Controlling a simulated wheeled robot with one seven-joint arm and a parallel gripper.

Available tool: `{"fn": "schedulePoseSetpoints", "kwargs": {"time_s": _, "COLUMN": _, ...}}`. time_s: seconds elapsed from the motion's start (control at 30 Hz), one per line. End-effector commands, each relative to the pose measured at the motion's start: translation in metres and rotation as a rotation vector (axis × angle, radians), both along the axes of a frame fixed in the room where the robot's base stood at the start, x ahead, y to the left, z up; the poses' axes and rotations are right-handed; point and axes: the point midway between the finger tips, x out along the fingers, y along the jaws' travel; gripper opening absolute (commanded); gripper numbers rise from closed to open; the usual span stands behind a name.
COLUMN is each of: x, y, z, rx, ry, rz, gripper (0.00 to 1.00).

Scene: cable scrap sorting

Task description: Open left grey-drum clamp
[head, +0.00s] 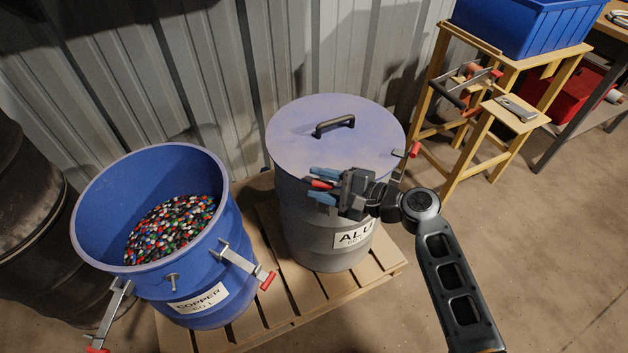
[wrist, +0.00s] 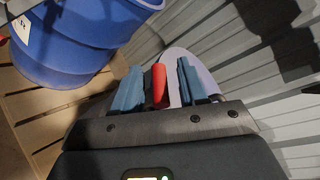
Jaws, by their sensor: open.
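The grey drum (head: 303,235) stands on the pallet with a lid (head: 295,125) on it and an "ALU" label. The left clamp's red handle (head: 320,184) shows at the drum's front left, just below the lid; it also shows in the wrist view (wrist: 159,86). My gripper (head: 315,183) has its blue fingers open on either side of this handle. In the wrist view, my gripper (wrist: 157,72) has a clear gap between the handle and the right finger. The rest of this clamp is hidden. The right clamp (head: 413,150) sits at the lid's right edge.
A blue copper drum (head: 225,285), open and filled with coloured granules (head: 170,228), stands at the left with clamps hanging on its side. A wooden stand (head: 480,140) with a blue bin (head: 520,25) is at the right. The floor at the right front is clear.

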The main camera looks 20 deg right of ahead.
Motion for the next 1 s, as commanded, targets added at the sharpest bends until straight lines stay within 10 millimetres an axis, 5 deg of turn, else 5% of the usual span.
{"fn": "schedulePoseSetpoints", "kwargs": {"time_s": 0.5, "x": 0.016, "y": 0.011, "z": -0.005, "rx": -0.001, "ry": 0.001, "rz": -0.002, "gripper": 0.41}}
{"fn": "schedulePoseSetpoints", "kwargs": {"time_s": 0.93, "x": 0.016, "y": 0.01, "z": -0.004, "rx": -0.001, "ry": -0.001, "rz": -0.003, "gripper": 0.0}}
{"fn": "schedulePoseSetpoints", "kwargs": {"time_s": 1.0, "x": 0.016, "y": 0.01, "z": -0.004, "rx": -0.002, "ry": -0.002, "rz": -0.003, "gripper": 0.0}}
